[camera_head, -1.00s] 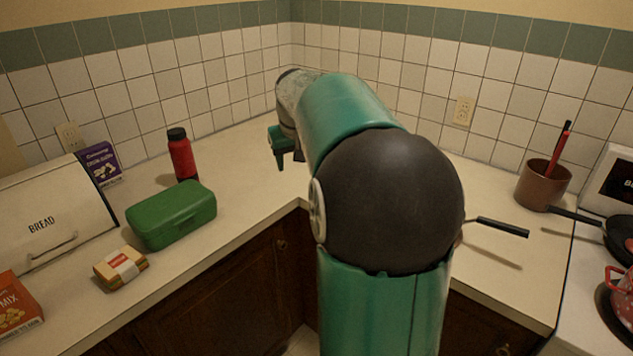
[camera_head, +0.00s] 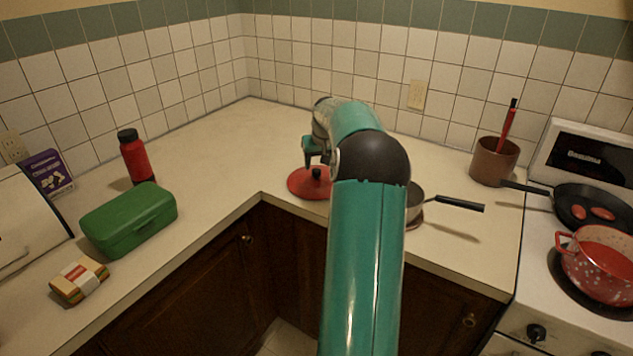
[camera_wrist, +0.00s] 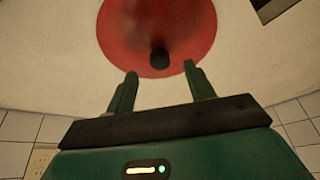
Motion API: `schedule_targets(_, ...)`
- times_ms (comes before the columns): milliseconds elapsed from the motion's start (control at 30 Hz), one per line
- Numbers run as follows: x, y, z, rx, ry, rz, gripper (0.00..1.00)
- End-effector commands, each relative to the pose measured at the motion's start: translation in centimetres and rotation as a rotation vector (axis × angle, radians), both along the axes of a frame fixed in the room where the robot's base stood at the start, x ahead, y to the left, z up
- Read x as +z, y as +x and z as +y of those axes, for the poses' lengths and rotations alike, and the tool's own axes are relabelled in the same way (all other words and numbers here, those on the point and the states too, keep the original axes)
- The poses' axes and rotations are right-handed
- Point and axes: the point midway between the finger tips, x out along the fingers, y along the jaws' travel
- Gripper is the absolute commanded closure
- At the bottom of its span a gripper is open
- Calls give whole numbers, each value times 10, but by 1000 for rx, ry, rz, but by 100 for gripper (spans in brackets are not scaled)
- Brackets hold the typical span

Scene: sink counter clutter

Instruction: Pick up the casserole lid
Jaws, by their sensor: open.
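The casserole lid (camera_head: 306,184) is a red disc with a black knob (camera_head: 317,174), lying on the counter near its inner corner. It also shows in the wrist view as a red disc (camera_wrist: 130,35) with its dark knob (camera_wrist: 159,58). My gripper (camera_wrist: 158,80) is open, its two green fingers apart on either side of the knob's line and a little short of it in that view. In the head view my gripper (camera_head: 308,158) is just above the lid, and my arm hides part of the lid's right side. Nothing is between the fingers.
A saucepan (camera_head: 415,203) stands right of my arm, its handle (camera_head: 460,204) pointing right. The red speckled pot (camera_head: 598,265) and a frying pan (camera_head: 575,200) are on the stove. A green box (camera_head: 128,218) and red bottle (camera_head: 137,160) stand left. Counter behind the lid is clear.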

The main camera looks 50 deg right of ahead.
Motion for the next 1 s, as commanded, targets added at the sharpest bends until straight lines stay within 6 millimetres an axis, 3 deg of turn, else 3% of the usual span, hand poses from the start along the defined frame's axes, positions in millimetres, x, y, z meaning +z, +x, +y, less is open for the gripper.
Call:
schedule_targets(433,-47,17,-14,0,1,-1,46)
schedule_targets(733,-52,19,-15,-1,0,-1,46)
schedule_targets(1000,-52,19,-15,-1,0,-1,99)
